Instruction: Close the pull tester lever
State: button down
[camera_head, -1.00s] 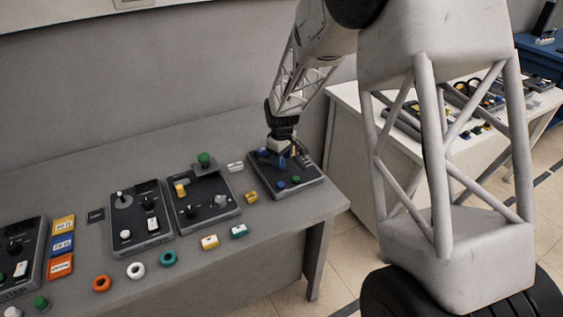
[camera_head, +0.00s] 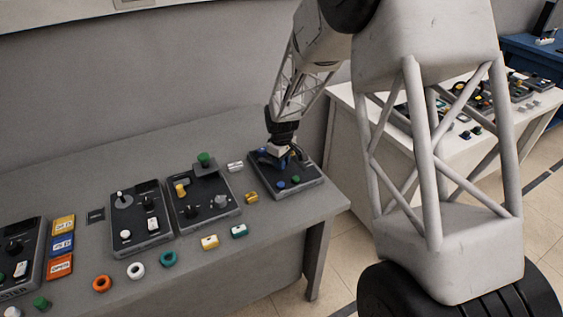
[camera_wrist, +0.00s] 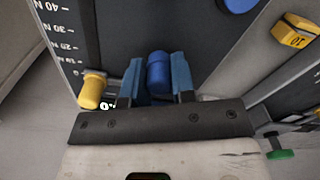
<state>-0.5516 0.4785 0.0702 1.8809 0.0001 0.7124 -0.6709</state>
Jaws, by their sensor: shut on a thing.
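The device under my gripper is a dark panel (camera_head: 312,180) at the right end of the grey bench. In the wrist view its face (camera_wrist: 110,38) carries a white scale marked in N along the left. My gripper (camera_head: 288,159) is down at the back part of this panel. In the wrist view its two blue fingers (camera_wrist: 158,84) are shut on a blue cylindrical lever handle (camera_wrist: 158,70). A yellow knob (camera_wrist: 92,90) stands left of the fingers, beside the low end of the scale. The lever's base is hidden.
Coloured rings, including an orange one (camera_head: 102,284), lie along the bench front. The bench ends just right of the device.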

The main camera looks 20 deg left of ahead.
aim_at(269, 177)
jog(key=shift+s, duration=0.15)
jog(key=shift+s+a+m, duration=0.2)
jog(key=shift+s+m, duration=0.55)
jog(key=shift+m, duration=0.55)
jog(key=s+m, duration=0.1)
jog(key=s+a+m, duration=0.1)
jog(key=m, duration=0.1)
jog(key=shift+m, duration=0.3)
jog(key=s+a+m, duration=0.1)
jog(key=m, duration=0.1)
jog(key=shift+s+a+m, duration=0.15)
jog(key=shift+s+m, duration=0.05)
jog(key=shift+m, duration=0.1)
jog(key=shift+s+a+r+m, duration=0.1)
jog(key=shift+s+a+m, duration=0.25)
jog(key=shift+m, duration=0.4)
jog(key=shift+s+a+m, duration=0.2)
jog(key=shift+a+m, duration=0.25)
jog(key=shift+m, duration=0.3)
jog(key=c, duration=1)
grip_release()
jog(key=shift+o, duration=0.2)
